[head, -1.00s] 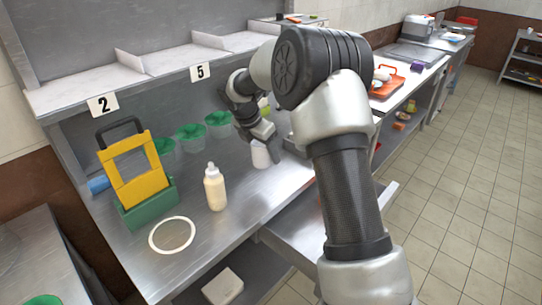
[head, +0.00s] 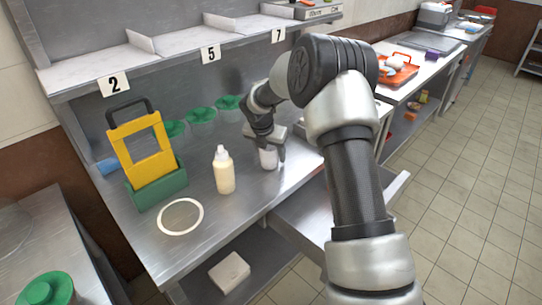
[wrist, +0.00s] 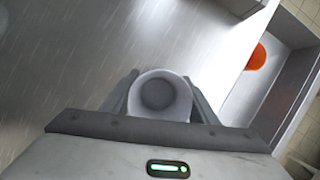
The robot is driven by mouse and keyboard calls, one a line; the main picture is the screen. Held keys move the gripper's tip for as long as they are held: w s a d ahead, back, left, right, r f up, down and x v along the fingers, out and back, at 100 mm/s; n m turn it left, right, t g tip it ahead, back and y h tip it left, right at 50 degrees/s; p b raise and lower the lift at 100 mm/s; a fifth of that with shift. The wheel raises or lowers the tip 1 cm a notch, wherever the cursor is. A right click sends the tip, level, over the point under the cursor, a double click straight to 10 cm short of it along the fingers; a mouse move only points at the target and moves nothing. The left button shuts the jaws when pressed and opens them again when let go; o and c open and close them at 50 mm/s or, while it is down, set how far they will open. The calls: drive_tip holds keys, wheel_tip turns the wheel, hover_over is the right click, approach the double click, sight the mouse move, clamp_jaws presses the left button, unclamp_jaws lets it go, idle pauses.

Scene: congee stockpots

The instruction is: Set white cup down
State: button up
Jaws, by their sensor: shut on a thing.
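The white cup (head: 268,158) is held upright at the right part of the steel counter (head: 235,205) in the head view. My gripper (head: 266,150) is shut on it, with a finger on either side. In the wrist view I look down into the cup (wrist: 160,92), which appears empty, between the two fingers of my gripper (wrist: 160,105). Its base is at or very near the counter top; I cannot tell whether it touches.
A cream-filled squeeze bottle (head: 224,172) stands left of the cup. A round white-rimmed disc (head: 181,217) lies nearer the front. A yellow and green stand (head: 150,165) and green-lidded containers (head: 202,115) are at the back left. The counter's right edge is close to the cup.

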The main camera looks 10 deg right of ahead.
drive_tip(key=shift+f, duration=0.3)
drive_tip(key=o, duration=1)
drive_tip(key=shift+o, duration=0.2)
